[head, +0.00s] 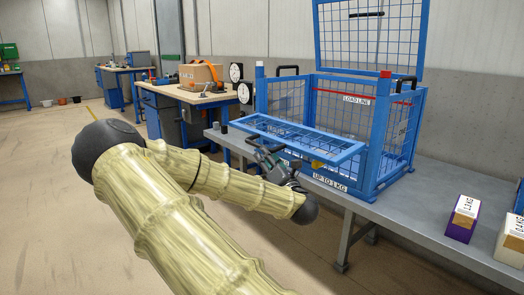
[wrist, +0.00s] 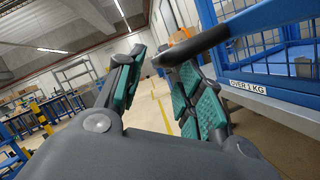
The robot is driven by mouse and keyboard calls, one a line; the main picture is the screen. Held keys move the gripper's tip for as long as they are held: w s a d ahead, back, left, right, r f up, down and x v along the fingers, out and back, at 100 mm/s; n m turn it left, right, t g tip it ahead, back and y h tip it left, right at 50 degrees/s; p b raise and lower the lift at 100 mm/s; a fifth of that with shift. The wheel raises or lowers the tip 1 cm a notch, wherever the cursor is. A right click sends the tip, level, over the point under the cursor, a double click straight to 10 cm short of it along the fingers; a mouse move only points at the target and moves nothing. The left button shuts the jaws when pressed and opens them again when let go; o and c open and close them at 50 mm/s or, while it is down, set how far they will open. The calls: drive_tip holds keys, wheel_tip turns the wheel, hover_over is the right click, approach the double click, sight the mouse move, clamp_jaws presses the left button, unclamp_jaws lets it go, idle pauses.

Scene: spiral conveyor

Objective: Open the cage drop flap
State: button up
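A blue wire-mesh cage (head: 375,150) stands on a grey bench. Its mesh drop flap (head: 300,137) lies roughly level at the front, tipped outward from the upright. The flap's blue edge also shows in the wrist view (wrist: 270,17), with a black handle (wrist: 195,45) on it. My gripper (head: 270,160) is at the flap's near outer edge. In the wrist view my gripper (wrist: 155,90) has its two green-padded fingers apart. The handle's end shows beside the right finger; I cannot tell whether they touch. A small yellow part (head: 318,163) sits under the flap's edge.
The cage's mesh lid (head: 368,35) stands raised at the back. Weight boxes, one purple and white (head: 462,219) and one tan and white (head: 512,240), stand on the grey bench (head: 440,215) at right. A workbench with a cardboard box (head: 200,75) stands behind.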

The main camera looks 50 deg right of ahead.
drive_tip(key=shift+v, duration=2.55)
drive_tip(key=s+a+f+m+g, duration=0.25)
drive_tip(key=f+m+g, duration=0.3)
drive_tip(key=f, duration=0.95)
drive_tip(key=s+a+f+m+g, duration=0.3)
drive_tip(key=f+m, duration=0.4)
drive_tip(key=f, duration=0.9)
drive_tip(key=s+a+f+m+g+y, duration=0.35)
drive_tip(key=s+a+f, duration=0.25)
drive_tip(key=a+f, duration=0.45)
drive_tip(key=s+a+f+m+g+y, duration=0.2)
drive_tip(key=s+a+f+m+g, duration=0.4)
drive_tip(key=a+f, duration=0.45)
drive_tip(key=s+a+f+m+g+y, duration=0.25)
drive_tip(key=s+a, duration=0.65)
drive_tip(key=a, duration=0.6)
wheel_tip(320, 180, up, 34)
drive_tip(key=p, duration=3.4)
drive_tip(key=shift+d+r+p, duration=0.25)
drive_tip(key=shift+d+p, duration=0.05)
drive_tip(key=shift+d, duration=0.05)
